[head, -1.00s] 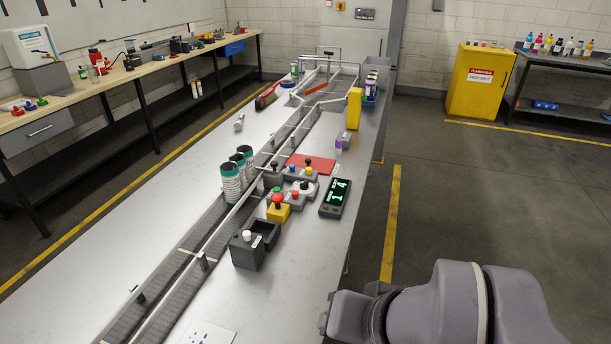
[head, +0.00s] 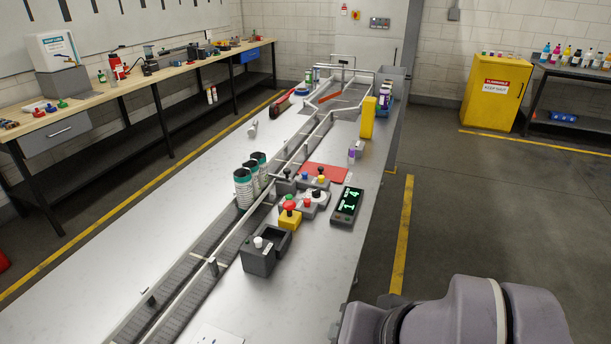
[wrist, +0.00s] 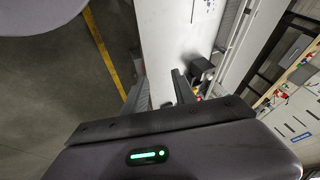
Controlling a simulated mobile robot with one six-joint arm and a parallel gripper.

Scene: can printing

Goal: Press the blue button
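A small blue button (head: 305,177) appears on the grey control box (head: 312,184) beside the conveyor in the head view. It is tiny there, next to a yellow button (head: 321,179) and black knobs. A red mushroom button (head: 290,206) on a yellow box stands nearer. My gripper (wrist: 160,88) shows in the wrist view with its two fingers apart and nothing between them. It is outside the head view, where only my arm shows at the lower right. In the wrist view the controls are small and partly hidden behind the right finger.
A grey box with a white knob (head: 262,258) and a display reading 14 (head: 347,206) stand near the controls. Open floor lies right of the table.

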